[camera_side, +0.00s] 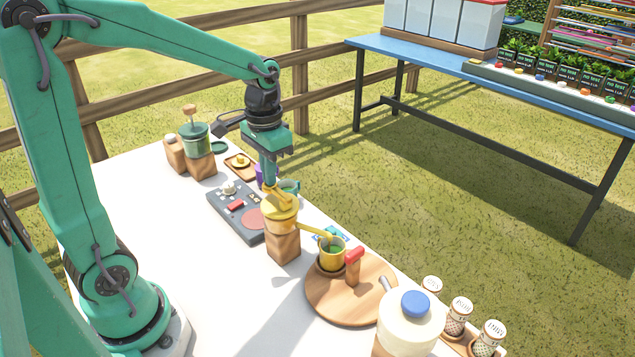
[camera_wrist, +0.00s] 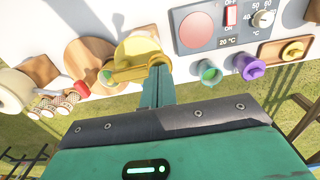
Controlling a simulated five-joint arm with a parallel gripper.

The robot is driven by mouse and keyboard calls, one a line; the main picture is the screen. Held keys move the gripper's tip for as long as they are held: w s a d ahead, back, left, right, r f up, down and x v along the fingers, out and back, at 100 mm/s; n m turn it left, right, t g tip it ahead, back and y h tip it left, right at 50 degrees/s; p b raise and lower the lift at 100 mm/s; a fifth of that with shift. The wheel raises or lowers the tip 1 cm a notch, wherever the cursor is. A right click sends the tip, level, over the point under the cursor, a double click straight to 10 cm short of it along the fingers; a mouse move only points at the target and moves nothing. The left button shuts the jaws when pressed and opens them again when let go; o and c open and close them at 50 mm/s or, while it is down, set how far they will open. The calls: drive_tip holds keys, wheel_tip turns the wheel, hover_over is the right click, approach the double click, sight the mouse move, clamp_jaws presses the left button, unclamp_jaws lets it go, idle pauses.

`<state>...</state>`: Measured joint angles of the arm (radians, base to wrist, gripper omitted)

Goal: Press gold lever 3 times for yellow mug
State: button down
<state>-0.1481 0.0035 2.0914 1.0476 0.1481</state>
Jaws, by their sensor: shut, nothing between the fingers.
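The gold dispenser (camera_side: 280,215) stands on a wooden block, with its gold lever (camera_side: 277,194) on top and a spout pointing right. My gripper (camera_side: 269,184) is shut and empty, with its tips down at the lever; they seem to touch it, but exact contact is hard to tell. In the wrist view the shut fingers (camera_wrist: 157,72) meet the gold lever (camera_wrist: 135,70) above the round dispenser (camera_wrist: 138,46). The yellow mug (camera_side: 332,260), with something green inside, stands upright under the spout on a round wooden board (camera_side: 330,308).
A red-handled wooden post (camera_side: 353,264) stands beside the mug. A cream jug with a blue lid (camera_side: 410,322) and several labelled jars (camera_side: 458,318) are at the front right. A grey control panel (camera_side: 226,203), a teal mug (camera_side: 290,186) and a purple cup (camera_wrist: 249,67) lie behind the dispenser.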

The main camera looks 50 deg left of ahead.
drive_tip(key=shift+r, duration=0.85)
drive_tip(key=shift+f, duration=1.45)
idle(1.6)
drive_tip(key=shift+r, duration=1.45)
